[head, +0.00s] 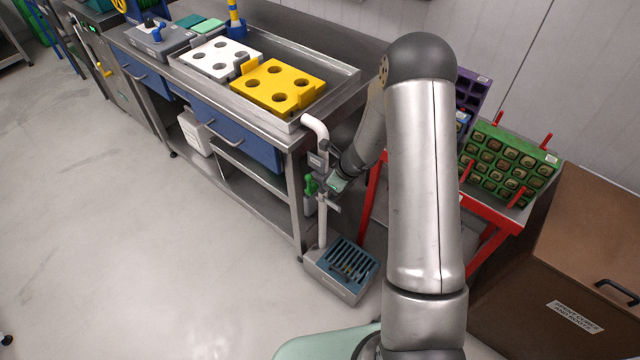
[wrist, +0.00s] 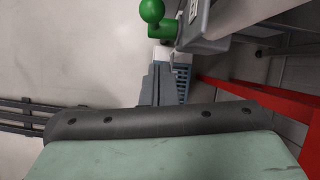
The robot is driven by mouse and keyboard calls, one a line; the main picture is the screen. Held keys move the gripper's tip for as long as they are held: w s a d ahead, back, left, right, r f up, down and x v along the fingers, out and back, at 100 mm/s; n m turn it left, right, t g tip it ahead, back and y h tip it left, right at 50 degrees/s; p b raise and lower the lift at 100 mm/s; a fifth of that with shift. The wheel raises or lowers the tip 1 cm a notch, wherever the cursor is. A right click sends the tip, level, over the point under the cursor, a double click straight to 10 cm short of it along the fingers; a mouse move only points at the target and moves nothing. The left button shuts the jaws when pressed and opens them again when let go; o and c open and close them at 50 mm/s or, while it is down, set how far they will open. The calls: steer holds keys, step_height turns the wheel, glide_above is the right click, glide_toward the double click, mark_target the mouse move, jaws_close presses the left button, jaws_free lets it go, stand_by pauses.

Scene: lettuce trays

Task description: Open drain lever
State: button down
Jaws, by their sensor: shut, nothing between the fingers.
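The drain lever (head: 311,186) is a green handle on the white drain pipe (head: 322,228), at the front right corner of the steel bench. In the wrist view the lever's green ball knob (wrist: 152,10) and green stem show at the top edge, beside a grey bracket. My gripper (head: 335,190) is just right of the pipe, close to the lever. In the wrist view its grey fingers (wrist: 157,80) are shut and empty, below the lever and apart from it in the picture. Whether any part touches the pipe cannot be told.
A grey floor drain box (head: 335,280) with a slatted top stands under the pipe. A steel tray (head: 335,82) on the bench holds white (head: 220,58) and yellow (head: 278,88) perforated blocks. A red-framed stand (head: 366,205) is close on the right. Open floor lies left.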

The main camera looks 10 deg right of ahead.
steer(key=w+a+r+v, duration=0.1)
steer(key=v, duration=0.8)
steer(key=shift+w+a+p, duration=0.2)
steer(key=shift+p, duration=0.25)
steer(key=shift+r, duration=0.1)
steer(key=s+a+r+n+g, duration=0.1)
steer(key=s+a+r+n, duration=0.3)
steer(key=s+r+n, duration=0.8)
steer(key=s+d+r+n+g+h, duration=0.1)
steer(key=s+r+n+h, duration=0.1)
steer(key=s+n, duration=0.4)
steer(key=s+d+r+n+h, duration=0.1)
steer(key=s+r+n, duration=0.4)
steer(key=s, duration=0.6)
steer(key=d+n, duration=0.1)
steer(key=n, duration=0.1)
steer(key=shift+s+d+n+g+h, duration=0.3)
steer(key=shift+g+h, duration=0.1)
